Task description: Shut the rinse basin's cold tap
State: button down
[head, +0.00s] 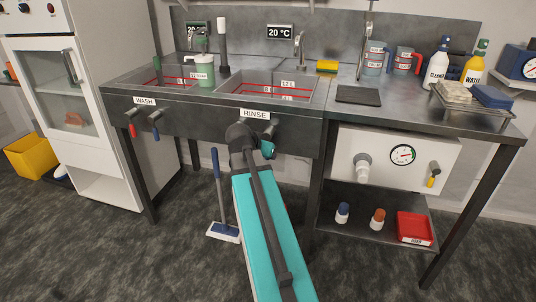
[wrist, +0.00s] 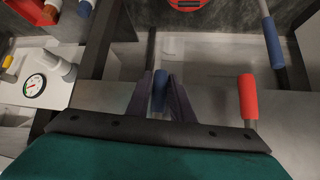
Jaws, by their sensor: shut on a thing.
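The rinse basin (head: 272,88) is the right-hand sink, with a RINSE sign (head: 255,114) on its front edge. In the wrist view the blue-gripped cold tap lever (wrist: 159,86) stands between the two dark fingers of my gripper (wrist: 160,97), which is shut on it. A red-gripped tap lever (wrist: 248,98) is to its right, apart from the fingers.
The wash basin's red lever (head: 132,129) and blue lever (head: 155,132) hang at left. A white box with a pressure gauge (head: 403,155) sits under the counter at right. A broom (head: 222,232) stands below, left of my arm.

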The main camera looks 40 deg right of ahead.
jog(key=shift+d+r, duration=0.25)
jog(key=c, duration=1.6)
grip_release()
jog(key=shift+o, duration=0.2)
jog(key=shift+w+a+f, duration=0.1)
jog(key=shift+a+f, duration=0.05)
jog(key=shift+a, duration=0.1)
jog(key=v, duration=1.3)
jog(key=shift+a+b, duration=0.3)
jog(key=shift+b, duration=0.05)
jog(key=shift+r, duration=0.2)
